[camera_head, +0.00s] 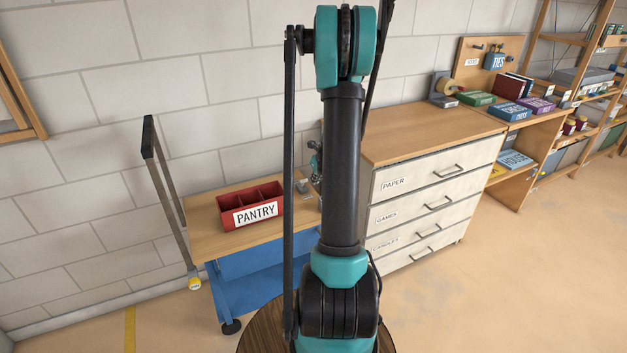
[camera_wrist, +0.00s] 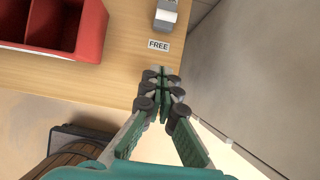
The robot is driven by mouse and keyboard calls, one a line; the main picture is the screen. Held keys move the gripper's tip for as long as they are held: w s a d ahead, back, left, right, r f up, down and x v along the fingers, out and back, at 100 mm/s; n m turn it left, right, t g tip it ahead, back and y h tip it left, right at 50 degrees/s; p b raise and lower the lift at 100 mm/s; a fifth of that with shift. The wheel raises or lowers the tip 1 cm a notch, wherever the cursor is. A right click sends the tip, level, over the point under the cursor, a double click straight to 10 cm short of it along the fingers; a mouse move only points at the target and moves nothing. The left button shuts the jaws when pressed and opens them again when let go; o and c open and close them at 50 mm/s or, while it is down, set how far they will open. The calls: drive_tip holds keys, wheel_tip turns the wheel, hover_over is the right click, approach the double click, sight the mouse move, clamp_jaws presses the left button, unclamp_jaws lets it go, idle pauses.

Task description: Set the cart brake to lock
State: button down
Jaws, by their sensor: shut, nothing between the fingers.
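The cart (camera_head: 212,245) has a wooden top and a blue body, with a tall dark push handle (camera_head: 165,185) at its left. In the wrist view a grey brake piece (camera_wrist: 166,14) sits on the cart top (camera_wrist: 110,75), cut off by the upper frame edge. A FREE label (camera_wrist: 159,45) lies just below it; no LOCK label shows. My gripper (camera_wrist: 162,78) is shut and empty, its tips over the top's edge, below the label in the picture and apart from the brake piece. In the head view my gripper (camera_head: 316,163) is mostly hidden behind my arm.
A red PANTRY bin (camera_head: 255,207) with compartments stands on the cart; it also shows in the wrist view (camera_wrist: 92,32). A drawer cabinet (camera_head: 440,190) stands close to the cart's right. A block wall is behind. Open floor (camera_head: 490,290) lies at right.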

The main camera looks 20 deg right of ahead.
sight(303, 184)
drive_tip(key=x, duration=0.9)
drive_tip(key=shift+w+r, duration=0.25)
drive_tip(key=shift+w, duration=0.3)
drive_tip(key=shift+w+r, duration=0.25)
drive_tip(key=shift+w, duration=0.3)
drive_tip(key=shift+w+r, duration=0.2)
drive_tip(key=shift+w, duration=0.5)
